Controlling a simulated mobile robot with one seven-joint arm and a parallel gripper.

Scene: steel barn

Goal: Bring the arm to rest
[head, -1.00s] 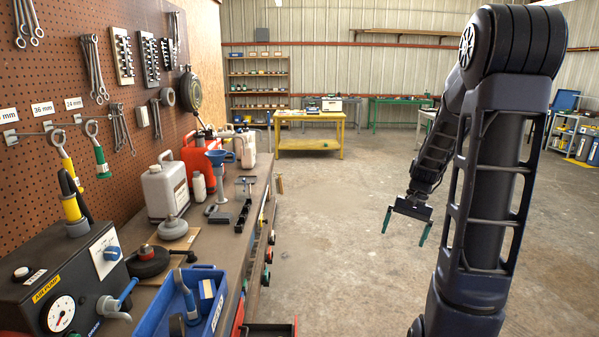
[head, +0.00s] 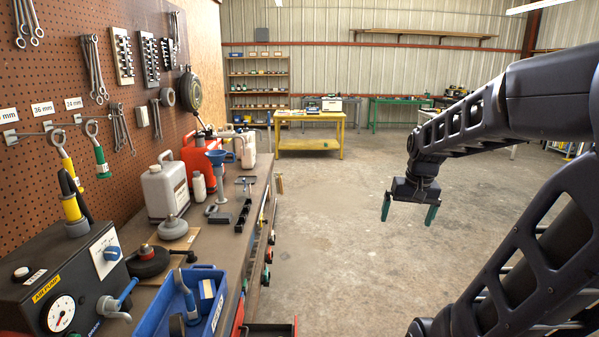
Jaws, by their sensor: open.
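My gripper (head: 409,212) hangs at the right of the head view, over the open concrete floor. Its two green-tipped fingers point down and stand apart, with nothing between them. My arm reaches in from the right edge, with its forearm running roughly level toward the gripper. The gripper is well to the right of the workbench (head: 218,240) and touches nothing.
On the bench stand a white jug (head: 166,190), a red can (head: 199,160), a blue bin (head: 205,318) and an air pump box (head: 60,285). A pegboard (head: 75,90) with tools rises behind. A yellow table (head: 309,117) stands farther back. The middle floor is clear.

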